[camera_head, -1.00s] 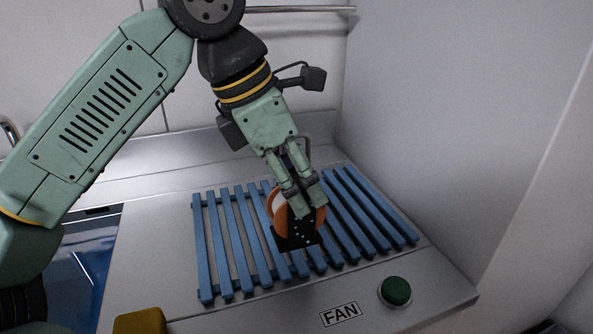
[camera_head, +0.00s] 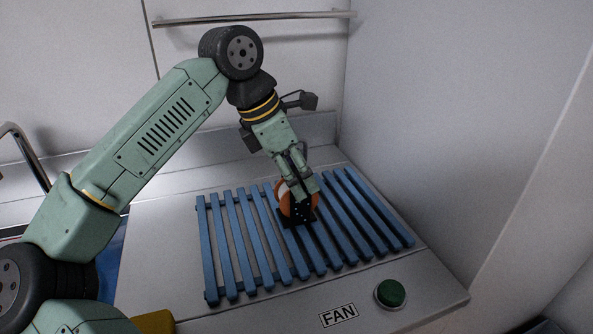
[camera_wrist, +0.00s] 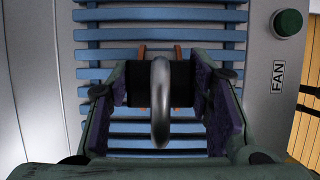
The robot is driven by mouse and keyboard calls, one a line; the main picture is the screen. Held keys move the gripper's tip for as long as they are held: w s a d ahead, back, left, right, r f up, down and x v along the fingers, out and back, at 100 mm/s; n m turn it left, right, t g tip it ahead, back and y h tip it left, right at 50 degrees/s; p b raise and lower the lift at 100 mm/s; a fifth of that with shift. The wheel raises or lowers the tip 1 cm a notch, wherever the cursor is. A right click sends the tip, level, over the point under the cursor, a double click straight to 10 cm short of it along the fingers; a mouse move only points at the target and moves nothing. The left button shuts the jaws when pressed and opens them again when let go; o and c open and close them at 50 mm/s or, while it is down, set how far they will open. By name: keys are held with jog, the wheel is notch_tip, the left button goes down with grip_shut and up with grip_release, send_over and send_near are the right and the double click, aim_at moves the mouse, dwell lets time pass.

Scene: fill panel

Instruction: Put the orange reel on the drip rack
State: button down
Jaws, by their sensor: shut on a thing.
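The orange reel (camera_head: 283,207) has orange rims, a pale middle and a black part at its front. My gripper (camera_head: 303,190) points down and is shut on the reel. In the wrist view, my gripper (camera_wrist: 165,88) has a dark part between its pads, with small orange edges of the reel (camera_wrist: 178,52) beyond; a grey metal loop crosses in front. The blue slatted drip rack (camera_head: 222,245) lies on the counter, directly under the reel; it also shows in the wrist view (camera_wrist: 110,34). I cannot tell whether the reel touches the slats. My fingers hide part of it.
A green button (camera_head: 390,293) and a FAN label (camera_head: 339,315) sit at the counter's front right. A wall (camera_head: 440,130) rises at the right, and a metal rail (camera_head: 255,18) runs along the back. A yellow thing (camera_head: 153,322) is at the front left. Most slats are bare.

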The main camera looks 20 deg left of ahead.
jog(key=shift+f, duration=0.15)
jog(key=c, duration=0.8)
grip_release()
jog(key=shift+r, duration=0.2)
jog(key=b+v, duration=0.1)
jog(key=v, duration=1.1)
